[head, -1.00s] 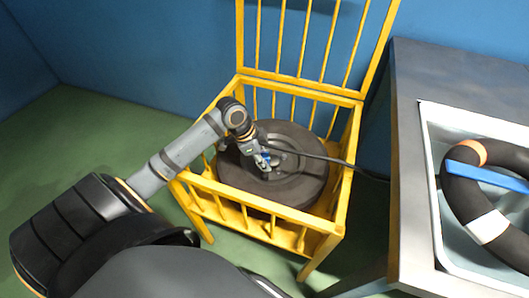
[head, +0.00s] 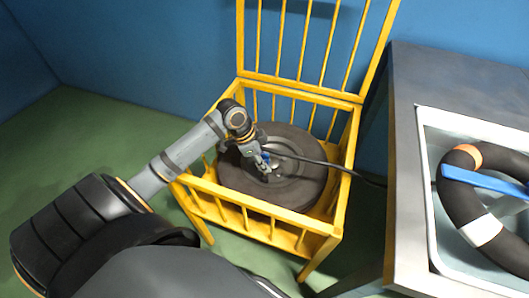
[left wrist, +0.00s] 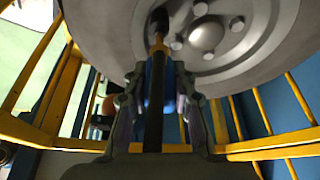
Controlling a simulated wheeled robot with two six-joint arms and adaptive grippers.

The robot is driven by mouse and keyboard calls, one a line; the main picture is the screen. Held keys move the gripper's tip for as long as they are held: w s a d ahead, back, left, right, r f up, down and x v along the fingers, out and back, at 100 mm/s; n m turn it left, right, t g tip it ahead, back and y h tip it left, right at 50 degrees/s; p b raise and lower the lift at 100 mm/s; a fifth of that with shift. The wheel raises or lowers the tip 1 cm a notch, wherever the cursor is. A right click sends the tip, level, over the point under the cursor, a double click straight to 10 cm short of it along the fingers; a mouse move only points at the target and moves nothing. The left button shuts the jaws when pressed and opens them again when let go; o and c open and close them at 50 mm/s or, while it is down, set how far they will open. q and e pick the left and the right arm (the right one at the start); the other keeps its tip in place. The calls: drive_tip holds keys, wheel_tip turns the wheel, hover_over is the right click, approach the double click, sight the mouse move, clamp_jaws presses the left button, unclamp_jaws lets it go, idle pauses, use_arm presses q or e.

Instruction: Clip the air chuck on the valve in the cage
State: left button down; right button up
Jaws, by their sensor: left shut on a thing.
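The wheel (head: 300,182) lies flat inside the yellow cage (head: 262,208); its grey hub and bolts show in the left wrist view (left wrist: 206,38). My left gripper (head: 264,163) reaches over the cage's near left side and is low over the wheel, near its hub. It is shut on the air chuck (head: 267,157), which has blue on it. In the left wrist view the chuck's brass-coloured tip (left wrist: 158,44) is close to the wheel's rim opening. The valve cannot be made out, so I cannot tell whether the chuck is on it. My right gripper is not in view.
The cage's barred lid (head: 305,45) stands open at the back. The black hose (head: 335,167) runs right from the chuck, over the cage side. A grey bench (head: 410,150) on the right bears a basin with a black ring tube (head: 455,205) and a blue bar (head: 485,178).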

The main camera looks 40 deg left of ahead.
use_arm(q)
drive_tip(key=shift+f, duration=0.1)
idle(0.6)
drive_tip(key=shift+p, duration=0.4)
drive_tip(key=shift+f+b, duration=0.45)
drive_tip(key=shift+f, duration=0.7)
idle(0.8)
drive_tip(key=c, duration=1)
unclamp_jaws()
